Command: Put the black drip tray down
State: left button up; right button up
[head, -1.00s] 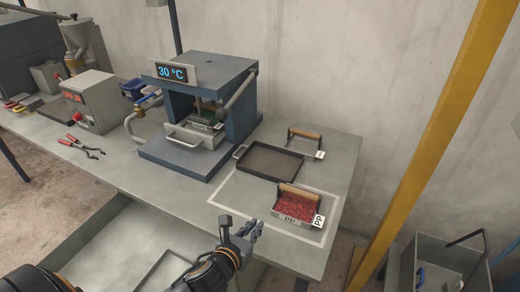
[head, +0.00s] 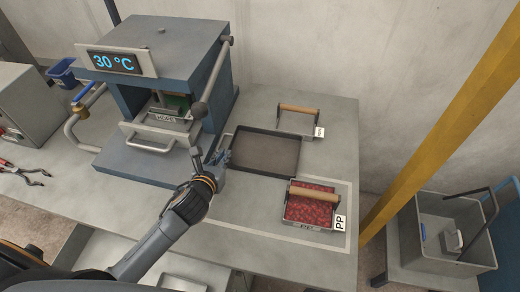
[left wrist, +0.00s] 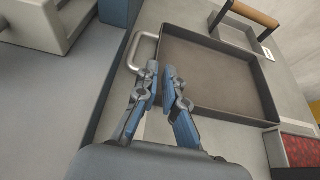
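The black drip tray (head: 265,153) lies flat on the grey table, to the right of the press, and looks empty. It fills the upper middle of the left wrist view (left wrist: 215,75). Its metal loop handle (left wrist: 133,50) sticks out on the left side. My left gripper (head: 219,158) is at the tray's handle side. In the left wrist view my left gripper's fingertips (left wrist: 161,69) are close together with a small gap between them, beside the handle's near end. I see no clear grip on it. My right gripper is not in view.
The blue-grey press (head: 160,85) reading 30 °C stands close on the left. A container of red pellets marked PP (head: 310,209) sits in front right of the tray. Another wooden-handled container (head: 297,122) stands behind it. A grey bin (head: 440,235) is at the right.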

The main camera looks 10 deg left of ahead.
aim_at(231, 143)
pick_arm(q)
jog(key=x, duration=0.2)
jog(key=shift+w+a+f, duration=0.15)
jog(key=shift+w+f, duration=0.05)
jog(key=shift+w, duration=0.15)
jog(key=shift+x, duration=0.85)
jog(key=x, duration=0.3)
jog(key=shift+w+a+r+p, duration=0.1)
jog(key=shift+w+p, duration=0.15)
jog(key=shift+p, duration=0.1)
jog(key=shift+w, duration=0.25)
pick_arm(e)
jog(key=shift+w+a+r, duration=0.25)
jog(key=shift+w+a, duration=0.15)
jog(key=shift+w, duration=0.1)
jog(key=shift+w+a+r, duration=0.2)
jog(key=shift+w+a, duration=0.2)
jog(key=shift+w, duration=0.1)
pick_arm(q)
grip_shut()
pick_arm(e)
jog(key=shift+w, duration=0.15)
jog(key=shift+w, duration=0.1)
